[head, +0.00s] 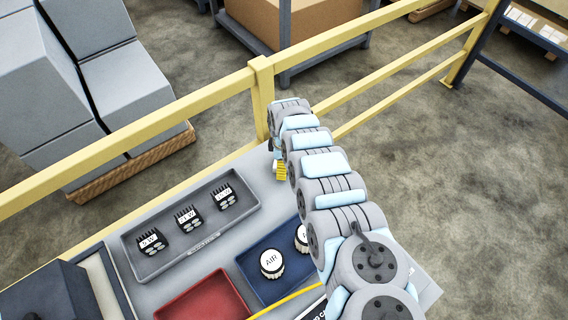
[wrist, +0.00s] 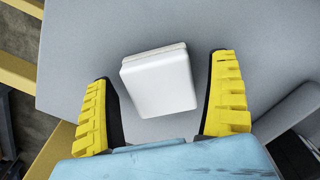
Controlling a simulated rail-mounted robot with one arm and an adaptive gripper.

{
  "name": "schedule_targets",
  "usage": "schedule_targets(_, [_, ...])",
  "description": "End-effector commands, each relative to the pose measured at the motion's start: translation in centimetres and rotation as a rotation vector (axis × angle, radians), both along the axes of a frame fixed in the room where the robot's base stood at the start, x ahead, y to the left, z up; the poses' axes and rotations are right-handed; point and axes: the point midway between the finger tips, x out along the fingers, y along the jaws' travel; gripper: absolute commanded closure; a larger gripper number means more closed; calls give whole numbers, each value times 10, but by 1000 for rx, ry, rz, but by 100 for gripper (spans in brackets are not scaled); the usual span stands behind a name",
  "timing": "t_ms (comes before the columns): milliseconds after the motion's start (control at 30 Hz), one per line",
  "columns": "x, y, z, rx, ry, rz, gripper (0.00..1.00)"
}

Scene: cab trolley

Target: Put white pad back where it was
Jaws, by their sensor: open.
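The white pad (wrist: 160,82) is a square, thick block with rounded edges. In the wrist view it lies on the grey trolley top (wrist: 250,35), slightly rotated. My gripper (wrist: 165,105) is open, with one yellow finger on each side of the pad and a gap to each. I cannot tell how far above the top the fingertips are. In the head view my gripper (head: 280,171) is partly hidden by my arm, near the trolley's far end. The pad is hidden there.
A dark grey tray (head: 120,250) holds several labelled black parts. A red tray (head: 205,300) and a blue tray (head: 255,260) with round labelled knobs (head: 271,263) stand nearer. A yellow railing (head: 180,118) runs just beyond the trolley's far edge. A dark box (head: 45,295) is at lower left.

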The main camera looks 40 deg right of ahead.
Motion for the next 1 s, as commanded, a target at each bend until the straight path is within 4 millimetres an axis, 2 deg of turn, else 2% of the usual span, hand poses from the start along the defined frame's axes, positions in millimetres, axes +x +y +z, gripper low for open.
schedule_targets(1000, [1,-2,106,-4,-2,0,10])
